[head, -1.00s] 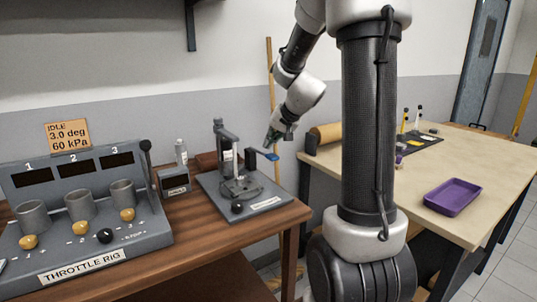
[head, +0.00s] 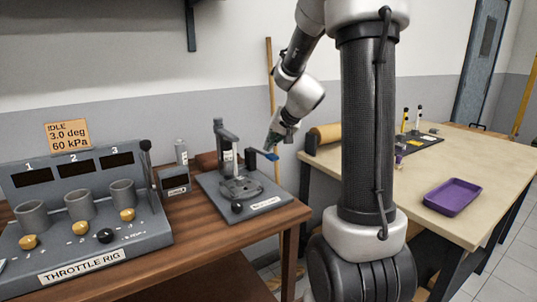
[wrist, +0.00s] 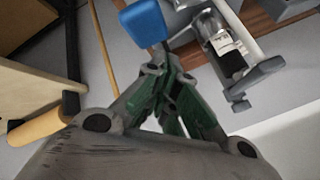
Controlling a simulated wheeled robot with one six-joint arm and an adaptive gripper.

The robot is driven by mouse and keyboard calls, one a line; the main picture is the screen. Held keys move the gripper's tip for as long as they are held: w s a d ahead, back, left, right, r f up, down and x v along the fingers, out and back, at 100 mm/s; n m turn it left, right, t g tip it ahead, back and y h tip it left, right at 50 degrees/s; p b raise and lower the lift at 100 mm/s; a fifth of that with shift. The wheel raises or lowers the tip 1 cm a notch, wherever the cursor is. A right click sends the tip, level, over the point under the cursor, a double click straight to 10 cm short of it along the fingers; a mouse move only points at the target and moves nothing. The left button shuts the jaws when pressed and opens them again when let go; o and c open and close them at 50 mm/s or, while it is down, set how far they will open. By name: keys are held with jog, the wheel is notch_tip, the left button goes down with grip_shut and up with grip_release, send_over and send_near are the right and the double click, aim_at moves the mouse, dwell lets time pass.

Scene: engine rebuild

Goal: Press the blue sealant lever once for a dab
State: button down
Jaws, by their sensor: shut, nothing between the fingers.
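The sealant dispenser (head: 224,150) stands on a grey base plate on the wooden bench, with an upright post. Its blue lever (head: 271,156) sticks out to the right past the plate. In the wrist view the blue lever paddle (wrist: 143,22) is at the top, just beyond my fingertips. My gripper (head: 270,146) is shut and empty, pointing down close above the lever. Its green fingers also show in the wrist view (wrist: 165,75). I cannot tell whether the fingertips touch the lever. A labelled cartridge (wrist: 222,45) shows beside the lever in the wrist view.
The throttle rig (head: 85,205), with cups and knobs, stands at the left of the bench. A small grey box (head: 174,181) sits between it and the dispenser.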

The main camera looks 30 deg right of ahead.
jog(key=shift+s+f, duration=0.15)
jog(key=shift+f, duration=1.3)
dwell(1.2)
jog(key=shift+r, duration=0.1)
jog(key=shift+w+r, duration=0.2)
jog(key=shift+r, duration=1.6)
jog(key=r, duration=0.5)
jog(key=shift+w, duration=0.2)
